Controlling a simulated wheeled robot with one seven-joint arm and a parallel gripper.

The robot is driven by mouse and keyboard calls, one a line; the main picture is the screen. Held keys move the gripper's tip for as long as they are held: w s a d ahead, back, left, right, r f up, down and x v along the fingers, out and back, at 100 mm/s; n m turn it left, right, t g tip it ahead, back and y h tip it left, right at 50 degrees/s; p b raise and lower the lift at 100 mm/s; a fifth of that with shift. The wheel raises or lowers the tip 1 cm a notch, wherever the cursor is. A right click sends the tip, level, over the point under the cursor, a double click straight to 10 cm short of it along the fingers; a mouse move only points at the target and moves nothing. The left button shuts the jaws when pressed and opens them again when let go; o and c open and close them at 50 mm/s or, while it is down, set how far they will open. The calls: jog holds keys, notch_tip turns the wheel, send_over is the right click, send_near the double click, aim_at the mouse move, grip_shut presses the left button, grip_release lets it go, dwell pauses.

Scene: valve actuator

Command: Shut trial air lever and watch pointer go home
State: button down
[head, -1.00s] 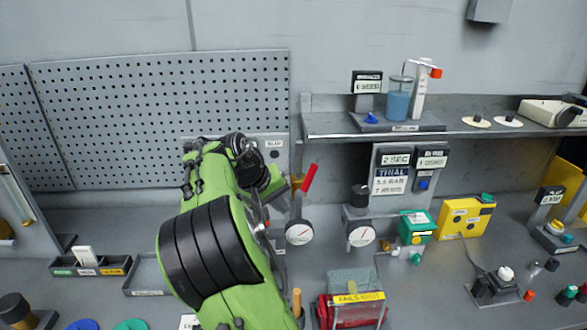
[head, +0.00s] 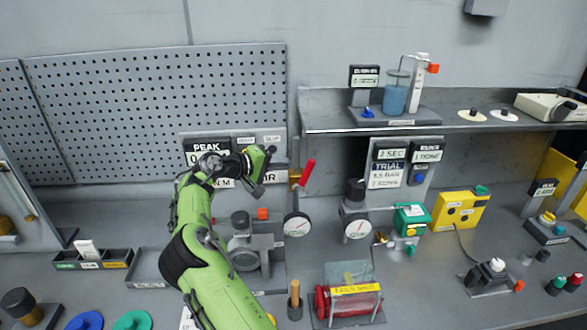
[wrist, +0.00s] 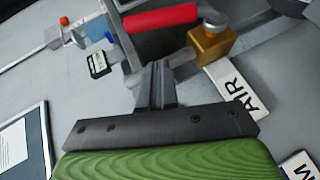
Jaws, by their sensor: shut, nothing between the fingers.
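The red lever (head: 308,173) rises up and to the right from a brass valve body (head: 295,182) on the back wall. In the wrist view the red lever (wrist: 160,18) lies across the top, joined to the brass block (wrist: 210,43) by a grey piece. My gripper (head: 268,152) is just left of the lever in the head view. In the wrist view its fingers (wrist: 155,72) are together and empty, below the lever, with no clear contact. A white dial (head: 297,226) stands below the valve and a second dial (head: 357,229) to its right. Their fine readings are too small to tell.
A grey unit with an orange block (head: 262,214) stands behind my arm. A PEAK panel (head: 205,147) is partly hidden by it. A trial panel (head: 388,175) hangs right of the lever. A shelf (head: 450,124) juts out above. A red item under a clear cover (head: 350,300) sits in front.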

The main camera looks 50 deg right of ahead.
aim_at(306, 168)
jog(key=s+d, duration=0.1)
jog(key=s+d+f, duration=0.1)
jog(key=s, duration=0.1)
jog(key=shift+s+d+f+b, duration=0.1)
jog(key=shift+d+f+b, duration=0.05)
jog(key=shift+b, duration=0.25)
jog(key=shift+s+d, duration=0.1)
jog(key=shift+s+d+m+t+y+p, duration=0.4)
jog(key=shift+s+d+m+t+y, duration=0.4)
jog(key=shift+y, duration=0.5)
jog(key=s+d+f+m+t+y, duration=0.2)
jog(key=s+d+f+t+y, duration=0.1)
jog(key=s+d+f+y, duration=0.1)
jog(key=shift+s+d+f+t+y, duration=0.25)
jog(key=shift+d+f+t+y, duration=0.15)
jog(key=shift+d+y, duration=0.55)
jog(key=shift+a+f+b, duration=0.15)
jog(key=shift+a+b, duration=0.1)
jog(key=shift+b, duration=0.05)
jog(key=shift+s, duration=0.1)
